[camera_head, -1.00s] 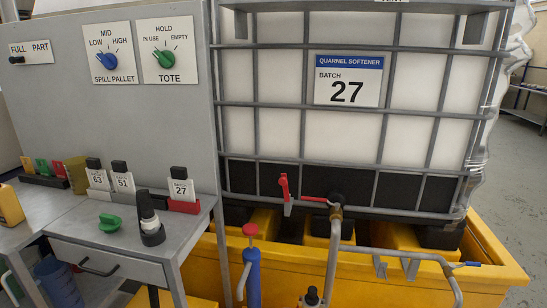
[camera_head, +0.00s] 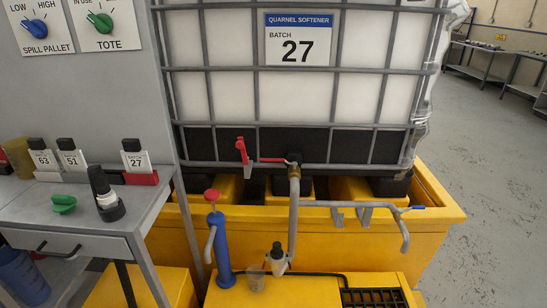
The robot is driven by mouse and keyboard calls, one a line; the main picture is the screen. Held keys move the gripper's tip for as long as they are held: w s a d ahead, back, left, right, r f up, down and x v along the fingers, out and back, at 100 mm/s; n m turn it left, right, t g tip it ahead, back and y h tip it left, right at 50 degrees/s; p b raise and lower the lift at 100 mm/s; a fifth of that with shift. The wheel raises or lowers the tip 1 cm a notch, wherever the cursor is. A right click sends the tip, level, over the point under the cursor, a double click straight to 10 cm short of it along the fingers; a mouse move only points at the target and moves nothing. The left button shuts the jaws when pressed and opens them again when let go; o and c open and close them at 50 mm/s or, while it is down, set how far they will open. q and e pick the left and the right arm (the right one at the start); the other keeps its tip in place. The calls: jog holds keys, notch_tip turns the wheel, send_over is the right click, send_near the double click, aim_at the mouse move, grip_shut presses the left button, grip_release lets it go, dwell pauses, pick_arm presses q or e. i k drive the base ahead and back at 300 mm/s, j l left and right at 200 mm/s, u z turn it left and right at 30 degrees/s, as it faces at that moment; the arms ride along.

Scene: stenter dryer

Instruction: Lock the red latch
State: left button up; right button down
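The red latch (camera_head: 241,150) is a small red lever on a grey bracket, mounted on the tote cage's lower bar, and it stands upright. A red valve handle (camera_head: 272,160) lies level beside it, to the right, by the brass outlet (camera_head: 294,172). The white tote (camera_head: 240,95) behind the grey cage bears a "Quarnel Softener Batch 27" label (camera_head: 296,38). Whether the latch is locked cannot be told. Neither of my grippers is in view.
A yellow spill pallet (camera_head: 435,215) stands under the tote. A grey pipe (camera_head: 294,215), a blue pump (camera_head: 221,250) and a clear cup (camera_head: 255,280) stand in front. A grey bench (camera_head: 95,225) with batch-tagged bottles is at left. Open floor (camera_head: 500,200) lies at right.

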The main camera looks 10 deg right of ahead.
aim_at(240, 145)
jog(key=j+z, duration=0.15)
jog(key=z, duration=0.3)
jog(key=k+j+z, duration=0.1)
jog(key=z, duration=0.35)
jog(key=k+j+z, duration=0.1)
jog(key=z, duration=0.35)
